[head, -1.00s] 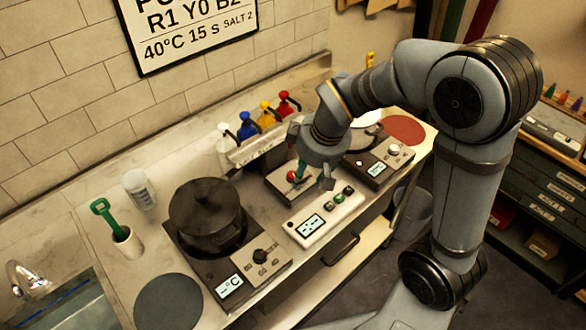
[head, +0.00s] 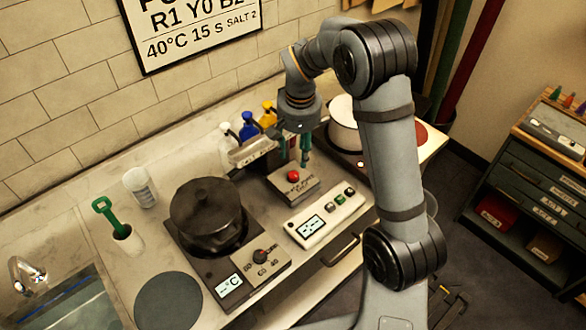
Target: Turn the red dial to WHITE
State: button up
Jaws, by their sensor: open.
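The red dial (head: 293,176) is a small round red knob on a low dark box (head: 304,189) on the counter. The lettering on the box is too small to read, and I cannot tell where the dial points. My gripper (head: 296,160) points down with its green fingers apart, just above and behind the dial in the picture. It is empty. I cannot tell whether a fingertip touches the dial's far side.
A white control box (head: 326,219) with a screen and buttons stands in front. White (head: 226,148), blue (head: 249,127) and yellow (head: 268,114) bottles stand behind. A black pot (head: 205,208) is left, a white pot (head: 343,125) right.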

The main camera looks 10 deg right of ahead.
aim_at(294, 174)
jog(key=w+f+m+p, duration=0.1)
jog(key=f+m, duration=0.1)
jog(key=f, duration=0.2)
jog(key=w+f+m+g+p, duration=0.1)
jog(key=f, duration=0.3)
jog(key=w+f+m+p, duration=0.1)
jog(key=f+m, duration=0.1)
jog(key=f, duration=0.2)
jog(key=shift+w+d+f+m, duration=0.1)
jog(key=shift+w+f+m, duration=0.2)
jog(key=shift+w, duration=0.05)
jog(key=shift+c, duration=0.4)
grip_shut()
